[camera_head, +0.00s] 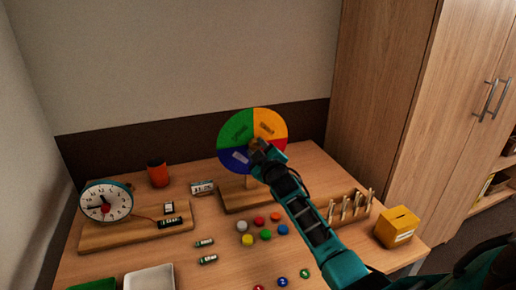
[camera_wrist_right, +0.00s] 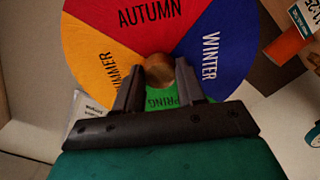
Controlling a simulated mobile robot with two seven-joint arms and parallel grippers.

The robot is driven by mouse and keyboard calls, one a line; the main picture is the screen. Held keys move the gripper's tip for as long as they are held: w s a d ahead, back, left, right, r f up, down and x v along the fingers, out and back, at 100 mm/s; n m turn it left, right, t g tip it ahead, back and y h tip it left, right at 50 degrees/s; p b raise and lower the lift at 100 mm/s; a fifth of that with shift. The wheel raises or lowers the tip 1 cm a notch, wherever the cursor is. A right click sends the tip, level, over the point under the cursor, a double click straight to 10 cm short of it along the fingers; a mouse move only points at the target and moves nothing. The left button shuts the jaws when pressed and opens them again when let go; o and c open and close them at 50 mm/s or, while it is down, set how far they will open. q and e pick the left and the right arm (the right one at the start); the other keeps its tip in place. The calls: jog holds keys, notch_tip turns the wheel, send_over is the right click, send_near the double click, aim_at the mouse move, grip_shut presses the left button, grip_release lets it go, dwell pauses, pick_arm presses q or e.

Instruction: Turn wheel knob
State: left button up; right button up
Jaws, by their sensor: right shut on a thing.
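The season wheel (camera_head: 238,128) stands upright on a wooden base (camera_head: 236,203) at the back of the table. Its quarters are green, yellow, red and blue. In the right wrist view the wheel (camera_wrist_right: 148,18) shows AUTUMN on red at the top, WINTER on blue at the right, SUMMER on yellow at the left, and SPRING on green below, partly hidden by my gripper. A round brown knob (camera_wrist_right: 160,70) is at the wheel's centre. My right gripper (camera_head: 259,148) is shut on the knob, with a finger on each side. My left gripper is not in view.
Coloured buttons (camera_head: 249,239) and batteries (camera_head: 205,243) lie in front of the wheel. A peg rack (camera_head: 345,207) and yellow box (camera_head: 398,226) are at the right, near my right arm.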

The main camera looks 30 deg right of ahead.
jog(key=n, duration=0.4)
jog(key=shift+n, duration=2.4)
jog(key=o, duration=1)
jog(key=shift+o, duration=0.2)
jog(key=shift+s, duration=0.1)
jog(key=v, duration=1.2)
jog(key=shift+s+p, duration=0.3)
jog(key=shift+s, duration=0.1)
